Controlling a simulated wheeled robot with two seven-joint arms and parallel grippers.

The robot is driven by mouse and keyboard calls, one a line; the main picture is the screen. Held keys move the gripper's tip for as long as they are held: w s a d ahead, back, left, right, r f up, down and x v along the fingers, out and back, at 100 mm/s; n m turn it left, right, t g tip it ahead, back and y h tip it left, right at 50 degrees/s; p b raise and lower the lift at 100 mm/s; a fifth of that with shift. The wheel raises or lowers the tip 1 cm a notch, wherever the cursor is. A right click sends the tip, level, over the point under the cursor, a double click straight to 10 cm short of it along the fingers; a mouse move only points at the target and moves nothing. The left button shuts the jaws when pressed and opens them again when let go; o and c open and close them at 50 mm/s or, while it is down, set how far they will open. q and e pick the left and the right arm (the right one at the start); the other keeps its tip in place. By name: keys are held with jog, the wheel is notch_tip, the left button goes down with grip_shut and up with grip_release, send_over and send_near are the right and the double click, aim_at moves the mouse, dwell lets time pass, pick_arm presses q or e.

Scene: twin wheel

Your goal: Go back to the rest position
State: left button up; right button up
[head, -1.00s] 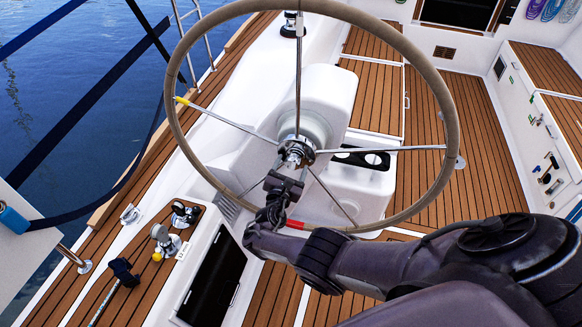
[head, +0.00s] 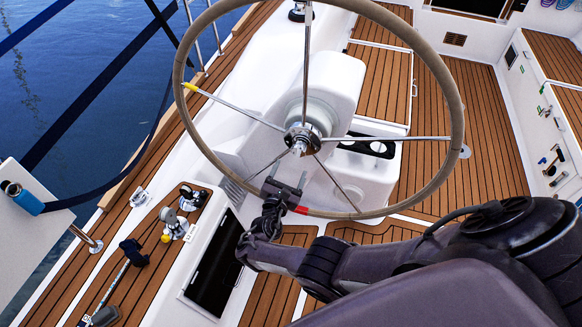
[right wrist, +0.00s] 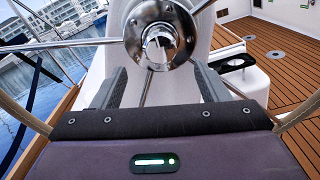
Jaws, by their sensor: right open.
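My right gripper (head: 287,186) is in the head view, just below and in front of the steering wheel's chrome hub (head: 302,140). In the right wrist view its two grey fingers (right wrist: 160,85) stand wide apart, with nothing held between them. The hub (right wrist: 158,42) shows just beyond the fingertips there. The large steering wheel (head: 456,130) has a beige rim, thin metal spokes, and a yellow mark at left and a red mark at the bottom. The gripper lies near the lower rim and appears clear of the hub. My left gripper is not in view.
A white pedestal (head: 330,95) stands behind the wheel, with a cup holder (head: 365,146) beside it. Winches (head: 178,222) and a dark panel (head: 214,265) are at lower left. Teak deck (head: 480,150) lies open at right. A blue cup (head: 22,198) is at far left.

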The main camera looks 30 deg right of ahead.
dwell(0.3)
jog(key=s+a+f+m+g+y, duration=0.15)
jog(key=s+f+m+y, duration=0.25)
jog(key=s+f, duration=0.6)
jog(key=s+f+m+g+y, duration=0.3)
jog(key=s+f+m, duration=0.3)
jog(key=f, duration=0.9)
jog(key=s+a+f+m+g+y, duration=0.2)
jog(key=s+f+m, duration=0.1)
jog(key=s, duration=0.6)
jog(key=s+a+f+m+g+y, duration=0.2)
jog(key=s+f+m, duration=0.2)
jog(key=s, duration=0.6)
jog(key=s+a+f+m+g+y, duration=0.2)
jog(key=s+f+m, duration=0.1)
jog(key=s, duration=0.7)
jog(key=shift+s+a+f+y, duration=0.2)
jog(key=shift+a+y, duration=0.05)
jog(key=shift+y, duration=0.05)
